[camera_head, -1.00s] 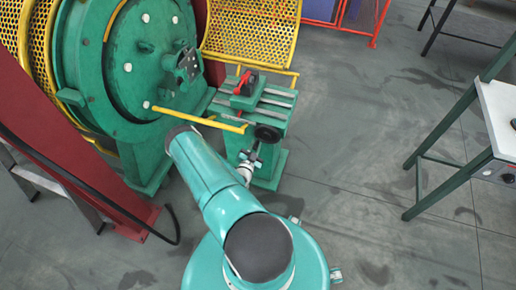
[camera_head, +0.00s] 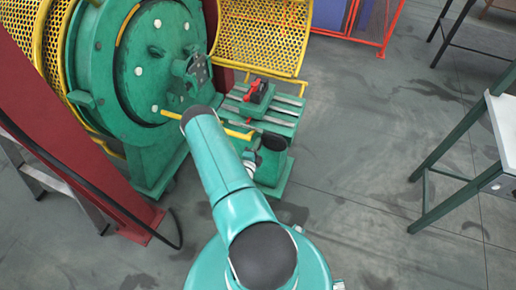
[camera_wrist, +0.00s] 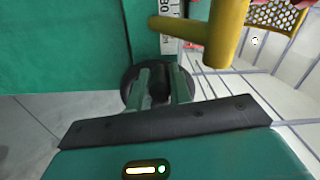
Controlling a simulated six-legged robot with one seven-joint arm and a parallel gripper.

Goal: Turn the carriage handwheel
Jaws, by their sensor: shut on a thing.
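The carriage handwheel (camera_head: 274,142) is a small black wheel on the front of the green carriage (camera_head: 268,116), beside the big green drum. In the wrist view the handwheel (camera_wrist: 129,84) shows as a dark disc behind my fingers. My gripper (camera_wrist: 160,84) is shut on the handwheel, with a dark part of it between the two green fingers. In the head view my arm hides most of the gripper, and only a grey piece shows left of the wheel. The exact grip point on the wheel is hard to make out.
A yellow bar (camera_wrist: 226,30) sticks out close above the fingers, right of centre in the wrist view. A yellow mesh guard (camera_head: 262,35) stands behind the carriage. A red post (camera_head: 75,150) is at left. A green-legged table (camera_head: 450,150) stands right, with open floor between.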

